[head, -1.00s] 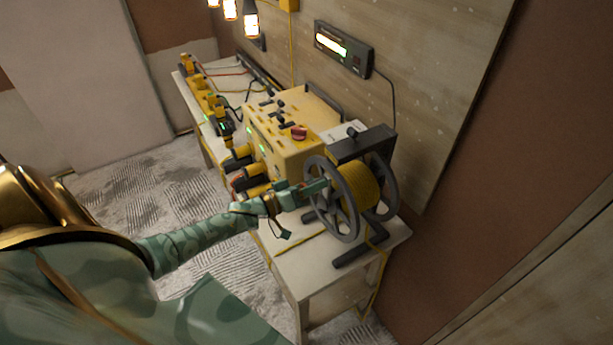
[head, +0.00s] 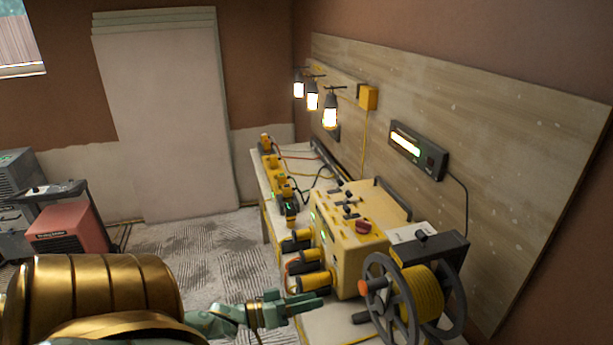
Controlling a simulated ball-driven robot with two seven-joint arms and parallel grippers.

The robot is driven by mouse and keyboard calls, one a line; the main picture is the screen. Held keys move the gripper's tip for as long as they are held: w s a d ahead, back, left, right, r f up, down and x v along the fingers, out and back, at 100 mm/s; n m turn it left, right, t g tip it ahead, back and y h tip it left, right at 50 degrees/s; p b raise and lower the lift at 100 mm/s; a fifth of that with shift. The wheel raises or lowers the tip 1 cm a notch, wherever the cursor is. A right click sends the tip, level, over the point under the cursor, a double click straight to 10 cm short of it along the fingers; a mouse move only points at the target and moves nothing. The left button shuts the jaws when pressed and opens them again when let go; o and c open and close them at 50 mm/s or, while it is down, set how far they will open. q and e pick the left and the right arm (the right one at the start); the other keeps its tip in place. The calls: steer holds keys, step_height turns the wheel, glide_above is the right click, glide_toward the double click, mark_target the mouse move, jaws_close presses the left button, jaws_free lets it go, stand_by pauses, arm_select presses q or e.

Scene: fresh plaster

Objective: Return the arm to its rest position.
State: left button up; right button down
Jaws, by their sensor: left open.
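My left arm comes in from the lower left, with its gold shoulder and green forearm in view. My left gripper (head: 300,303) is open and empty. In the picture it lies left of the cable reel (head: 425,295) and just below the yellow plugs on the power box (head: 345,240). A gap shows between the gripper and the reel, whose orange crank knob is visible. I cannot tell the exact depth between the gripper and the bench. My right gripper is not in view.
A narrow bench (head: 258,190) runs along the wall with several yellow connectors on it. Three lit lamps (head: 313,97) hang above. Pale boards (head: 165,120) lean at the back. A red machine (head: 66,232) stands at the left. The floor (head: 190,250) between is clear.

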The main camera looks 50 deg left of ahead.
arm_select(q)
steer(key=shift+s, duration=0.1)
stand_by(0.6)
steer(key=s+a+f+m+g+y+b, duration=0.2)
steer(key=s+a+f+g+y, duration=0.15)
steer(key=f, duration=0.65)
steer(key=s+a+f+m+g+y+b, duration=0.1)
steer(key=s+a+f+m+g+y, duration=0.2)
steer(key=f, duration=0.7)
steer(key=s+d+f+m+g+y+b, duration=0.1)
steer(key=s+f+g+b, duration=0.15)
steer(key=s+f, duration=0.6)
steer(key=s+d+f+m+g+y+b, duration=0.15)
steer(key=s+f+b, duration=0.35)
steer(key=f, duration=0.6)
steer(key=s+d+f+g+b, duration=0.4)
steer(key=s+d+f, duration=0.2)
steer(key=s+f, duration=0.4)
steer(key=s+d+f+g+h+b, duration=0.1)
steer(key=d+f+h+b, duration=0.1)
steer(key=d+f+b, duration=0.4)
steer(key=d+f, duration=0.4)
steer(key=d, duration=0.2)
steer(key=shift+s+d+b, duration=0.25)
steer(key=shift+d+b, duration=0.1)
